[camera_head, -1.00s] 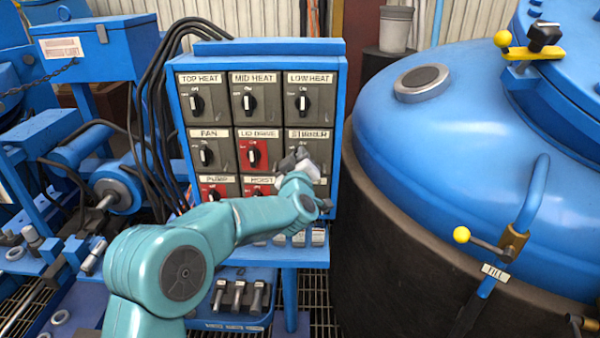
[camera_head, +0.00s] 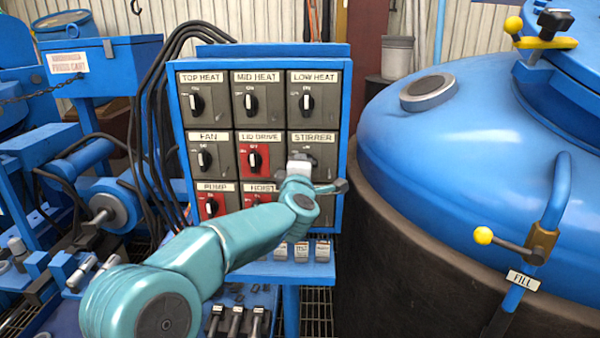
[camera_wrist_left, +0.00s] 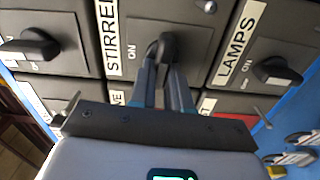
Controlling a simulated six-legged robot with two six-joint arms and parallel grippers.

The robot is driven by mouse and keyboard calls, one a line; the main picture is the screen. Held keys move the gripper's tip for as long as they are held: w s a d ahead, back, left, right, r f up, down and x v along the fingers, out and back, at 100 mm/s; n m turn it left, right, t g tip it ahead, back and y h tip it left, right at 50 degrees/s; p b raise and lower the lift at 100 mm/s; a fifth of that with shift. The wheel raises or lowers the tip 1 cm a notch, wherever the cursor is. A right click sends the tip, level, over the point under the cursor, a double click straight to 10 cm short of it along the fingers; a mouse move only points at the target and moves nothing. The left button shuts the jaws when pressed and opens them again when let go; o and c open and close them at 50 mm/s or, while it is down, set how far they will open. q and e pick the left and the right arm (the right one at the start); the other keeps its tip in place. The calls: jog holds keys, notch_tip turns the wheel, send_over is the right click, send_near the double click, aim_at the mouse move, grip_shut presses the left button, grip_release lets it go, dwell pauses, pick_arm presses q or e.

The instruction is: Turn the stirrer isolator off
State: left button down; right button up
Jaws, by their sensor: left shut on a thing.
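The stirrer isolator (camera_head: 326,146) is a grey switch plate under a white STIRRER label, in the middle row at the right of the panel. My left gripper (camera_head: 302,160) is in front of it and hides most of its black knob. In the left wrist view the black knob (camera_wrist_left: 166,45) sits between the tips of my left gripper (camera_wrist_left: 163,72), which is shut on it. An ON mark shows beside the knob; the knob's exact angle is hard to tell. My right gripper is in neither view.
Other rotary isolators surround it, including LOW HEAT (camera_head: 307,100), the red LID DRIVE (camera_head: 254,156) and HOIST (camera_head: 258,194); LAMPS (camera_wrist_left: 270,72) shows in the wrist view. A large blue-lidded vessel (camera_head: 450,120) stands close at the right. Black cables (camera_head: 150,115) run along the panel's left.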

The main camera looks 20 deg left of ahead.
pick_arm(q)
jog(key=shift+n, duration=0.5)
jog(key=c, duration=1.1)
grip_release()
jog(key=b+v, duration=0.2)
jog(key=v, duration=1.4)
jog(key=shift+s, duration=0.15)
